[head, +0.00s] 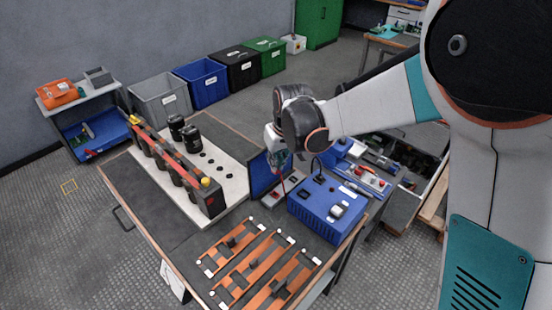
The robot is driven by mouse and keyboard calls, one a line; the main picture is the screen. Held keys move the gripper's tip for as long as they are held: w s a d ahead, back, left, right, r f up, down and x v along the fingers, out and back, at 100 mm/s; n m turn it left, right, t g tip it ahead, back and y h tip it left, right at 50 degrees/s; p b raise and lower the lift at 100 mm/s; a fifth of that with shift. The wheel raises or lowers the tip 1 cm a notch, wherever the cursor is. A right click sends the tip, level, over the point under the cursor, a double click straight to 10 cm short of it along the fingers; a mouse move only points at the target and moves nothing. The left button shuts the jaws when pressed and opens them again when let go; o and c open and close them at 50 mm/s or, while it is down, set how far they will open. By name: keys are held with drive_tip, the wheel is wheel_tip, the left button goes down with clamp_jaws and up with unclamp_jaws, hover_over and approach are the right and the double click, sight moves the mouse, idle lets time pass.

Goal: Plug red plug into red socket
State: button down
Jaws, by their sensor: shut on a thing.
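My gripper (279,157) points down above the back right of the workbench, beside an upright dark blue panel. It is shut on what looks like the red plug, mostly hidden by the fingers. A thin red lead (284,186) runs down just below the fingertips. A small grey block with a reddish part (272,199) lies below it on the bench. I cannot tell for sure whether the red socket is on this block or on the blue box (322,214) to its right. The plug's tip and any contact with a socket are too small to make out.
A black-and-orange capacitor rack (176,168) and two black cylinders stand on a light plate at left. Copper bars (262,272) lie at the front. A dark blue panel (260,178) stands close left of the gripper. Bins line the wall behind.

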drive_tip(key=shift+f+b, duration=1.2)
drive_tip(key=shift+f, duration=3.75)
drive_tip(key=shift+f, duration=0.4)
drive_tip(key=c, duration=1.7)
unclamp_jaws()
drive_tip(key=shift+r, duration=0.1)
